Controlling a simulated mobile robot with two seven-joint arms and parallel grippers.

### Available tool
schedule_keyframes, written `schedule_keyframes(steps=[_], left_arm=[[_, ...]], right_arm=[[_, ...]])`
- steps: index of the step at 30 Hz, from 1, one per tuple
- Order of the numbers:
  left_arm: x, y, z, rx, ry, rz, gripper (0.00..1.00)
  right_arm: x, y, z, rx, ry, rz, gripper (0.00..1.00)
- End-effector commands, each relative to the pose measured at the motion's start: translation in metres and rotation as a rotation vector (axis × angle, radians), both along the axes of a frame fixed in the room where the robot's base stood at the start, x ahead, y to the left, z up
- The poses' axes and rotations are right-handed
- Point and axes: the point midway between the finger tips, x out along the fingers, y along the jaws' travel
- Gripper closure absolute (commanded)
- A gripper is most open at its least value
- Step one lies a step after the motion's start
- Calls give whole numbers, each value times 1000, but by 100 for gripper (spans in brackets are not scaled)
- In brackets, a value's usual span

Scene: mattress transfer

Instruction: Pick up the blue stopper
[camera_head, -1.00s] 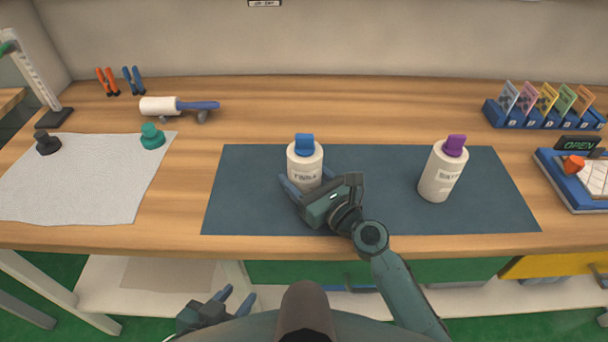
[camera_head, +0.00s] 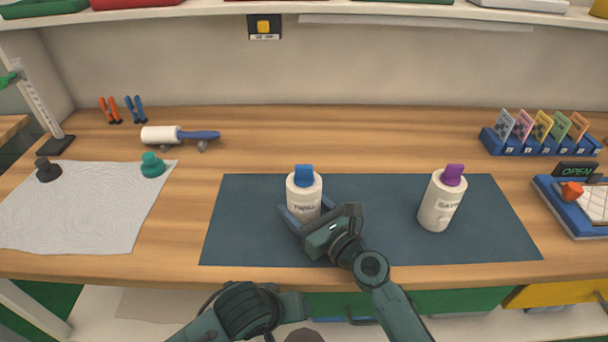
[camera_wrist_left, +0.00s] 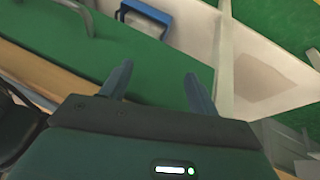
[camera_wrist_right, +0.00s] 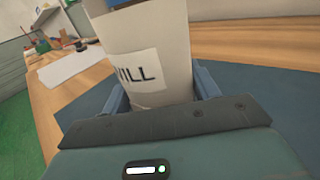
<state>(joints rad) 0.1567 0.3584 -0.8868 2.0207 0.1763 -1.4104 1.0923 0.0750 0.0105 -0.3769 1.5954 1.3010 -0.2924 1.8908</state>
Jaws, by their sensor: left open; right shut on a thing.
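The blue stopper (camera_head: 304,176) sits in the top of a white labelled bottle (camera_head: 304,194), which stands upright on the dark blue mat (camera_head: 380,250). My right gripper (camera_head: 308,218) is shut on the lower body of this bottle. The right wrist view shows the bottle (camera_wrist_right: 150,50) between the fingers, with only a sliver of the blue stopper at the top edge. My left gripper (camera_wrist_left: 158,85) is open and empty, below the table's front edge. In the head view my left arm shows at the bottom, and its fingers are hidden.
A second white bottle (camera_head: 440,205) with a purple stopper (camera_head: 453,174) stands at the mat's right. A grey cloth (camera_head: 80,215) at the left holds a black stopper (camera_head: 47,170) and a teal stopper (camera_head: 152,165). A lint roller (camera_head: 180,135) lies behind. A card rack (camera_head: 540,142) stands back right.

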Motion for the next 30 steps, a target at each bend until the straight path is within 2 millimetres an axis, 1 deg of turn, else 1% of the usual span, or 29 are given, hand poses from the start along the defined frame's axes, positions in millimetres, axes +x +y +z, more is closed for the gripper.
schedule_keyframes(steps=[1,3,6,9,11,12,14,17,18,20,21,24,27,30], left_arm=[[2,-15,17,-3,-2,-16,40],[-3,-30,33,6,13,-28,40],[-12,-43,53,44,24,-45,40],[-18,-47,70,101,20,-44,40],[-17,-46,82,132,8,-31,40],[-14,-44,91,146,-4,-14,40],[-4,-42,110,147,-27,26,40],[25,-42,153,99,-68,113,40],[40,-43,175,72,-85,143,40],[63,-43,209,45,-101,170,40],[77,-44,230,44,-106,169,40],[103,-42,272,100,-98,122,40],[116,-38,299,181,-70,45,40],[121,-36,315,240,-44,-16,40]], right_arm=[[0,0,2,2,-2,0,72],[0,0,2,2,-2,0,72],[0,0,2,2,-2,0,72],[0,0,2,2,-2,0,72],[0,0,2,2,-2,0,72],[0,0,2,2,-2,0,72],[0,0,2,2,-2,0,72],[0,0,2,2,-2,0,72],[0,0,2,2,-2,0,72],[0,0,2,2,-2,0,72],[0,0,2,2,-2,0,72],[0,0,1,2,-2,0,72],[0,0,1,2,-2,0,72],[0,0,1,2,-2,0,72]])
